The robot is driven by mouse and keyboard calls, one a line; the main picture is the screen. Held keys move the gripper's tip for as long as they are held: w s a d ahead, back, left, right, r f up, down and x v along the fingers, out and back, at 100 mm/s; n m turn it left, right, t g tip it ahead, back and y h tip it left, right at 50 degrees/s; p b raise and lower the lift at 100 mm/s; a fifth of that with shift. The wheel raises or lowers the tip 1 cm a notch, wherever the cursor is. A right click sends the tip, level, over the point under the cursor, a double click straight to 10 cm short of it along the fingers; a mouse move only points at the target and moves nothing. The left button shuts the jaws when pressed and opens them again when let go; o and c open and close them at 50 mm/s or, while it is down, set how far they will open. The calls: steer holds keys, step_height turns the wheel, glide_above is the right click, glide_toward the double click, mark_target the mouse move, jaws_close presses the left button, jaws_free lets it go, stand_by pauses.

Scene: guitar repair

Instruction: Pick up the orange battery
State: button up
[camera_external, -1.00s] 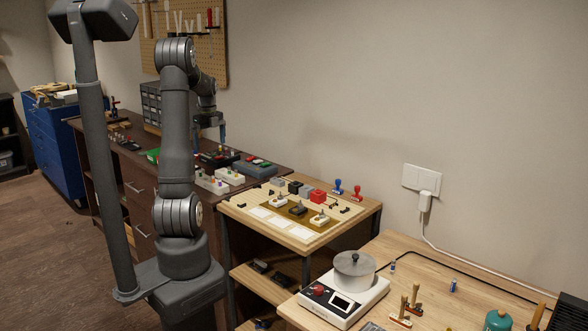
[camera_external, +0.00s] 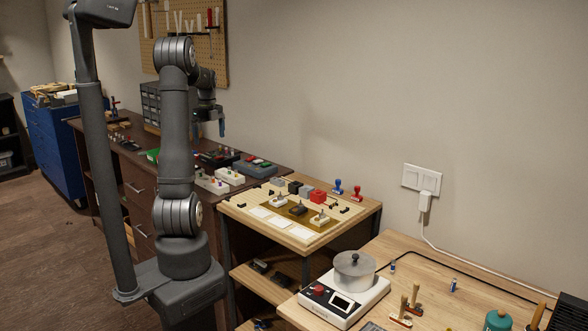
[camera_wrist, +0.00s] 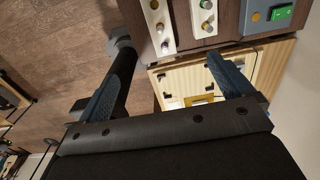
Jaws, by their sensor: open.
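I cannot make out the orange battery in either view. My gripper (camera_external: 208,128) is above the dark wooden workbench (camera_external: 268,174) near the wall, its two blue-grey fingers apart. In the wrist view my gripper (camera_wrist: 162,66) is open, with nothing between its fingers. Beyond the fingertips are white control strips with knobs (camera_wrist: 157,30) and a grey box with a green switch (camera_wrist: 279,14). A small orange-yellow round spot shows on that box; I cannot tell what it is.
A light wooden board with modules (camera_external: 292,234) stands on a small table to the right. A cooker with a pot (camera_external: 345,299) stands on the front table. A pegboard (camera_external: 218,60) and drawer cabinet (camera_external: 150,103) are behind the arm. The floor is bare at left.

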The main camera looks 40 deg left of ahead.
steer(key=c, duration=1.2)
steer(key=shift+o, duration=0.2)
steer(key=n+t+h, duration=0.4)
steer(key=n, duration=0.4)
glide_toward(213, 181)
steer(key=shift+n, duration=0.5)
steer(key=shift+w+x, duration=0.25)
steer(key=shift+x, duration=1.4)
steer(key=shift+w+x, duration=0.2)
steer(key=shift+x, duration=1.45)
